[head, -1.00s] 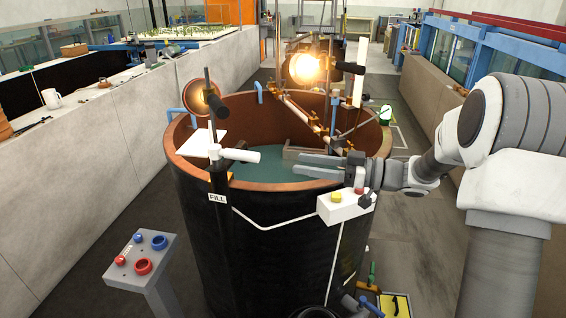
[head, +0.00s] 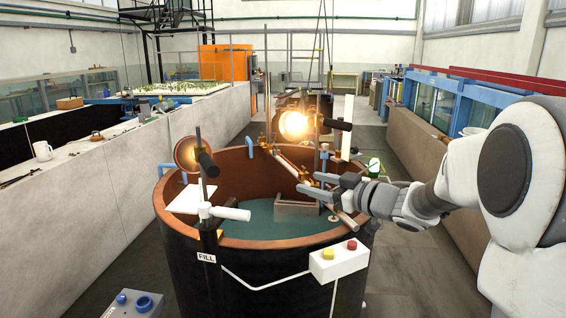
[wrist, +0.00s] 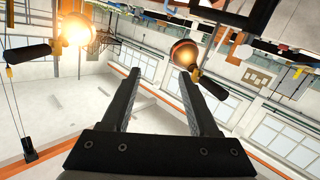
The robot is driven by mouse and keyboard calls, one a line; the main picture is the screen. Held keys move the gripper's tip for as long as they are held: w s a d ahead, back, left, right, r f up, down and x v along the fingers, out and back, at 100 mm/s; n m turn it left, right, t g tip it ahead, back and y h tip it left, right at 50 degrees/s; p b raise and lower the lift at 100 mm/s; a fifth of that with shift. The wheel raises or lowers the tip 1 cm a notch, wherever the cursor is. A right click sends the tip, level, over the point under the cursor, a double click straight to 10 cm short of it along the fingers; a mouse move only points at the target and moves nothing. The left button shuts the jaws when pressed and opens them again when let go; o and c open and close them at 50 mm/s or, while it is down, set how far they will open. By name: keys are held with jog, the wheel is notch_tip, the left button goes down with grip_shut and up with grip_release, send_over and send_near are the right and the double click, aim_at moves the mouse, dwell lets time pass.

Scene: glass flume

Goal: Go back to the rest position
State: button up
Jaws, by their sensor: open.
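My gripper (head: 320,189) is at the right side of the head view, over the right part of the round tank's rim, its fingers pointing left. The fingers are apart with nothing between them. In the wrist view my gripper (wrist: 157,95) also shows two dark fingers spread, with the wall and windows behind. The tank (head: 190,262) is black outside with a copper-coloured rim and holds greenish water (head: 275,222). The part of the rim behind my arm is hidden.
A lit lamp (head: 293,123) and a round copper lamp (head: 190,153) stand on rods at the tank. A white box with yellow and red buttons (head: 338,262) is on its near side. A button pedestal (head: 128,305) stands at lower left. Concrete walls flank the aisle.

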jog(key=s+d+r+m+t+h, duration=0.2)
jog(key=s+d+r+m+h, duration=0.2)
jog(key=s+d+m+h, duration=0.65)
jog(key=s+a+f+g, duration=0.2)
jog(key=s+f+g, duration=0.2)
jog(key=s, duration=0.7)
jog(key=s+a+f+g, duration=0.2)
jog(key=s+f+g, duration=0.2)
jog(key=s, duration=0.8)
jog(key=shift+a+f+g+h, duration=0.3)
jog(key=shift+f+h, duration=0.15)
jog(key=shift+f, duration=0.5)
jog(key=shift+s, duration=0.1)
